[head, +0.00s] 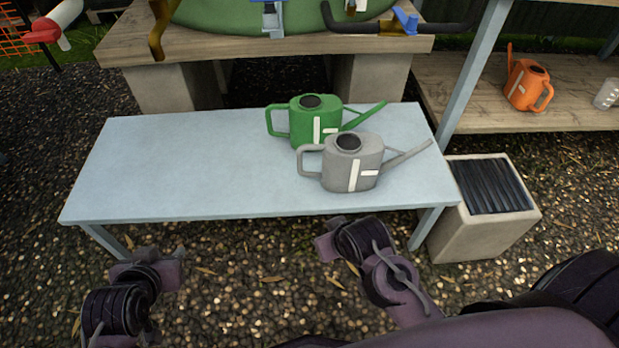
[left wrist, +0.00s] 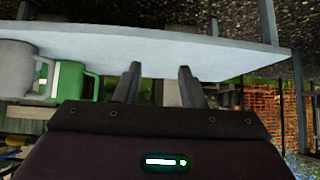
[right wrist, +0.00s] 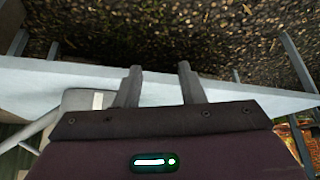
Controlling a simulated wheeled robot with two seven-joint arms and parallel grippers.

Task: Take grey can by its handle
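The grey can (head: 352,165) stands upright on the pale blue table (head: 190,160), near its front right. Its loop handle (head: 303,160) is on the left and its spout points right. The grey can shows partly at the left edge of the left wrist view (left wrist: 14,75) and behind a finger in the right wrist view (right wrist: 88,100). My left gripper (head: 158,268) is in front of the table's left part, its fingers apart and empty in the left wrist view (left wrist: 160,85). My right gripper (head: 340,236) is in front of the table below the grey can, fingers apart and empty (right wrist: 158,85).
A green can (head: 302,122) stands just behind the grey can, partly covered by it. The table's left half is clear. An orange can (head: 527,85) is on a wooden shelf (head: 455,90) at right. A stone planter-like box (head: 480,240) stands by the table's right end.

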